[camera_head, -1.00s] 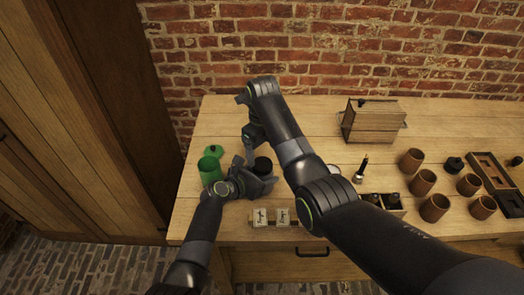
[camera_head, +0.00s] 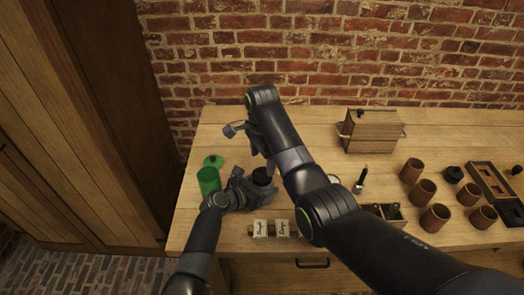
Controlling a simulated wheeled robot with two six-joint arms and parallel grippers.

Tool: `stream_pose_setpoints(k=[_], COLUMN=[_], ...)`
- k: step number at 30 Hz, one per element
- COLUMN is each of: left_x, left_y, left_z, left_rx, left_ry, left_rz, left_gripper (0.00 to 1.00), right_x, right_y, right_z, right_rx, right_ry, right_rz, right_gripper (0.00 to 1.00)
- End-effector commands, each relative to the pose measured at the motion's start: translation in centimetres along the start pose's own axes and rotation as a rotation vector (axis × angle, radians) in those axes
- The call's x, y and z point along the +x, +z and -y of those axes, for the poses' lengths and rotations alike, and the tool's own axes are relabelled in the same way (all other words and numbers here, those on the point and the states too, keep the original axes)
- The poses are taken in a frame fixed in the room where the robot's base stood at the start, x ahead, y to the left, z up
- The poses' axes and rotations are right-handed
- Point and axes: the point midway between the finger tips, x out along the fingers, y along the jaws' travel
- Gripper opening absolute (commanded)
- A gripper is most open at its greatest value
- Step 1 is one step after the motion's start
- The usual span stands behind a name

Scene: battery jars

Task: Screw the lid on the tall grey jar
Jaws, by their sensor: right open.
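A dark round-topped jar (camera_head: 263,176) stands near the left end of the table, partly hidden by my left gripper; I cannot tell whether this dark top is a lid or the jar's mouth. My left gripper (camera_head: 250,188) is at the jar's side, low over the table; its fingers are too dark to tell whether they close on it. My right gripper (camera_head: 254,146) is open, above and behind the jar, with one finger reaching down close to its top. I see nothing held in it.
A green jar (camera_head: 208,181) and a green lid (camera_head: 213,161) are left of my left gripper. Two labelled blocks (camera_head: 271,229) lie at the front edge. A wooden box (camera_head: 372,131) stands behind; several brown cups (camera_head: 435,217) and a dark tray (camera_head: 490,181) are at right.

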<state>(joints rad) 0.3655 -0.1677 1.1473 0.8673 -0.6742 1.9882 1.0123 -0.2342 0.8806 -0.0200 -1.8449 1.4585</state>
Motion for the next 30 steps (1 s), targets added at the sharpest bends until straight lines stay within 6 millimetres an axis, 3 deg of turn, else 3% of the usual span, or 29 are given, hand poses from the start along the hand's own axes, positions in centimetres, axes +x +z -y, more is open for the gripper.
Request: stream_pose_setpoints(k=[30], left_x=[0.0], left_y=[0.1], left_z=[0.0], left_rx=[0.000], left_ry=[0.000], left_rz=[0.001], left_gripper=[0.00], right_x=[-1.2], right_y=[0.0], right_z=[0.0], right_rx=[-1.651], right_ry=[0.000], right_rz=[-0.001], right_gripper=[0.72])
